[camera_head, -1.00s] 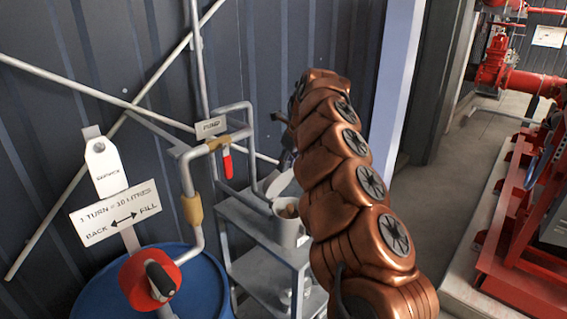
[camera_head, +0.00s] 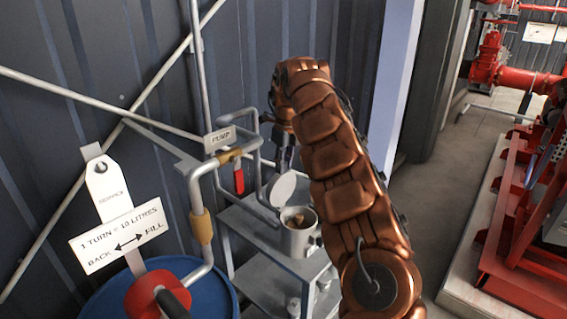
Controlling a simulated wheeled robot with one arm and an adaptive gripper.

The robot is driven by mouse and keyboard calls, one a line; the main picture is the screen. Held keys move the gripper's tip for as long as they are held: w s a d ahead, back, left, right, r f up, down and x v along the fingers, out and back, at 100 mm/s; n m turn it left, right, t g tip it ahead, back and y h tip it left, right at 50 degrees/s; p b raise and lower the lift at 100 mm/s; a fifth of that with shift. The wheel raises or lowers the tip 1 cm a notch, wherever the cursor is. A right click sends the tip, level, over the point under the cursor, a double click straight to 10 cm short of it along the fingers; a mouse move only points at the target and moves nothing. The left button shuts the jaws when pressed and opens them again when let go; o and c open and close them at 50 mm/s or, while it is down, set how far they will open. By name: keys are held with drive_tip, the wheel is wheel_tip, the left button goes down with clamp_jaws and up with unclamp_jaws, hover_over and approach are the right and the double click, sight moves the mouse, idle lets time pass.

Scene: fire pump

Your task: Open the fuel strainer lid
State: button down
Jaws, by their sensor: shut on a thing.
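The fuel strainer (camera_head: 299,240) is a light grey cup-shaped cylinder on the grey metal stand, left of my arm. Its top is open and brownish contents show inside. Its round pale lid (camera_head: 281,190) stands tilted up at the back left of the rim, its flat face showing. My gripper (camera_head: 284,166) is at the lid's upper edge, pointing down, shut on the lid. The fingertips are small and their exact contact with the lid is hard to make out.
A grey shelf stand (camera_head: 262,236) carries the strainer. Left are pipes with a red-handled valve (camera_head: 239,181), a PUMP sign (camera_head: 219,139) and a blue drum (camera_head: 205,288) with a red crank hub. A corrugated wall is behind. Open floor lies right, before red pump frames.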

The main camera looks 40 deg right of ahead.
drive_tip(key=shift+f, duration=0.1)
drive_tip(key=c, duration=0.9)
unclamp_jaws()
drive_tip(key=shift+s+a+r, duration=0.1)
drive_tip(key=shift+r, duration=3.45)
drive_tip(key=shift+s+r, duration=0.2)
